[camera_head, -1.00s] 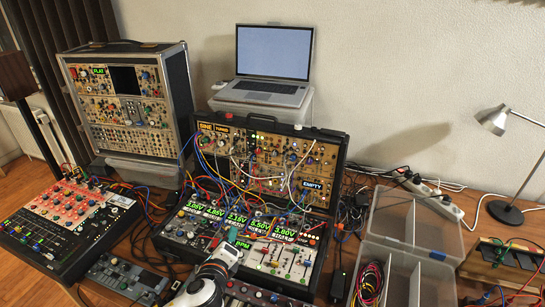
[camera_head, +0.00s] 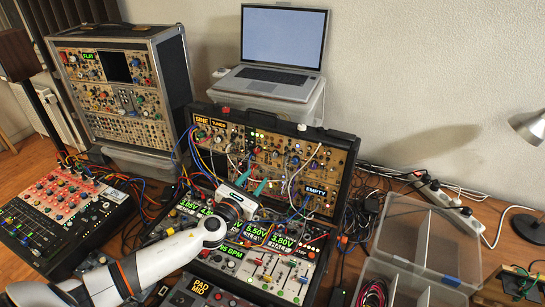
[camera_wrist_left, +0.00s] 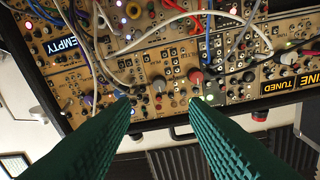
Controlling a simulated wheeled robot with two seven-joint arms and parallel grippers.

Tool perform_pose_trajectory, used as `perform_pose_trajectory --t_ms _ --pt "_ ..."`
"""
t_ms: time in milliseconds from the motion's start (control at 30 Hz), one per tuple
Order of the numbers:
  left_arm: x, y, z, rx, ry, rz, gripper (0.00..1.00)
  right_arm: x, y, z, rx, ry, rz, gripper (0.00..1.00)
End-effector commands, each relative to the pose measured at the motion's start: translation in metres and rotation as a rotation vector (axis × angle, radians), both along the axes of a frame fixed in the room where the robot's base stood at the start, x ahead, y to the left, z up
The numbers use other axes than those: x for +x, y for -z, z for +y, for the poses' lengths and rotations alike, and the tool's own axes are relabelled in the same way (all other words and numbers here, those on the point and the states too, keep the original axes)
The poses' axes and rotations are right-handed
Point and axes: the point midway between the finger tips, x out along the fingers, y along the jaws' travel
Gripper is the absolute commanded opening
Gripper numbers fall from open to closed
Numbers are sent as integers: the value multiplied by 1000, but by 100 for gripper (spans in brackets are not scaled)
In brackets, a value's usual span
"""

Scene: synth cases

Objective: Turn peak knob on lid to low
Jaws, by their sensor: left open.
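The lid (camera_head: 346,172) of the open synth case stands upright at its back, filled with tan panels of small knobs, sockets and patch cables. My left gripper (camera_head: 254,180) is open in front of the lid's lower middle, its teal fingers pointing at it. In the left wrist view the lid appears upside down, and the open left gripper (camera_wrist_left: 160,100) has its fingers wide apart with nothing between them. Knob labels are too small to read, so I cannot tell which is peak.
Patch cables (camera_wrist_left: 95,50) hang across the lid close to the fingers. The case's lower half (camera_head: 300,275) lies under my arm. A laptop (camera_head: 280,50) stands behind the lid. A second synth case (camera_head: 120,85) is at left, a clear divided box (camera_head: 415,240) at right.

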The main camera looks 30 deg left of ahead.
Motion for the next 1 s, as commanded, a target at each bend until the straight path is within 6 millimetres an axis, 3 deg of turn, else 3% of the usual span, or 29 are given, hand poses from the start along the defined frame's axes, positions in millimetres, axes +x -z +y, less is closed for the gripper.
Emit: perform_pose_trajectory --t_ms 167,500,700,967,1000 --pt "36 -3 0 -5 -2 -4 41 -21 -4 -1 -2 0 32 36" --pt "92 -1 0 -4 -2 -2 41 0 -1 2 2 -1 -1 36" --pt "104 -1 -1 -5 0 -1 41 1 0 4 5 0 -2 36" --pt "104 -1 0 -4 0 0 41 -5 0 4 5 0 7 36" --pt "104 -1 0 -5 0 0 36 -6 0 4 4 -1 8 36"
